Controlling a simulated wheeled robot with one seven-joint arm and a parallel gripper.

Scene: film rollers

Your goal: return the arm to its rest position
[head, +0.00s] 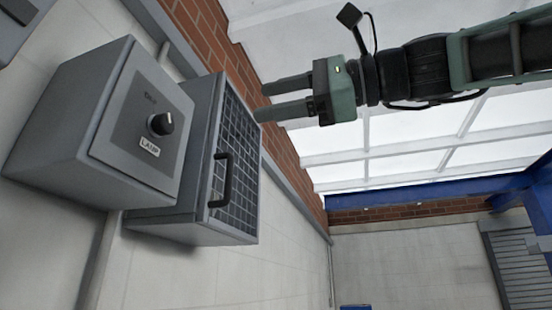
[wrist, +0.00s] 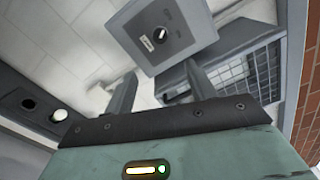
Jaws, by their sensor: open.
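My gripper (head: 258,99) is open and empty. In the head view it reaches in from the upper right, with its two dark fingers pointing left. The fingertips appear in front of the upper part of the mesh-front box, and I cannot tell the gap between them. In the wrist view the two fingers (wrist: 158,93) stand apart with nothing between them. My arm (head: 440,62) stretches out to the right edge of the head view.
A grey box with a black knob (head: 160,124) and a "LAMP" label is on the wall at left. Beside it is a grey box with a mesh front and black handle (head: 221,180). A panel with round buttons (wrist: 45,110) shows in the wrist view. Open room lies right of the boxes.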

